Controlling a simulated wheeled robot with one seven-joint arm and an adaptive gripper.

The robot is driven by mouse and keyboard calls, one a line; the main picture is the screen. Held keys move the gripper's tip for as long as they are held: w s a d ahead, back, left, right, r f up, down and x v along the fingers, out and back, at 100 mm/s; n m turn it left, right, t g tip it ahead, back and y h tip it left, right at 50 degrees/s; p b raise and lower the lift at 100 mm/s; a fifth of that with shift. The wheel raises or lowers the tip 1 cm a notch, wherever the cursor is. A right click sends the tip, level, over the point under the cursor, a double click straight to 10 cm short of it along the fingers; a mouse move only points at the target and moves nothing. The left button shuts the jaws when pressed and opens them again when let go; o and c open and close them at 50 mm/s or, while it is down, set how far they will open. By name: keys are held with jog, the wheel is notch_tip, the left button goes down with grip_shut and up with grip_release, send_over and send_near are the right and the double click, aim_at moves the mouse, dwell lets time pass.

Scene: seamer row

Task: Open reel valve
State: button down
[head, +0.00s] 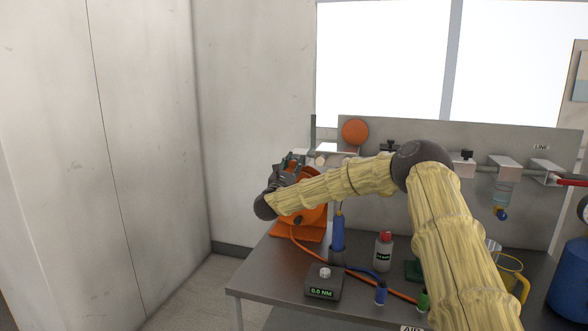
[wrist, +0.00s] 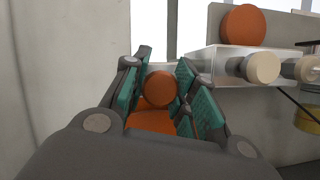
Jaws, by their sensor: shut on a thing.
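The orange hose reel (head: 312,222) stands at the left end of the bench, partly hidden behind my arm. My gripper (head: 290,163) is at the top of the reel. In the wrist view, its teal-padded fingers (wrist: 164,78) are shut on an orange round-ended part, which I take to be the reel valve (wrist: 160,89). An orange block shows below the round end, between the fingers. The valve is hidden by my gripper in the head view, and I cannot tell how far it is turned.
A black torque box (head: 323,284), a blue-handled tool (head: 338,233) and a red-capped bottle (head: 384,250) stand on the bench. A wall panel (head: 255,100) is behind and left.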

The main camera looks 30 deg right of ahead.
jog(key=c, duration=1.1)
grip_release()
jog(key=v, duration=1.2)
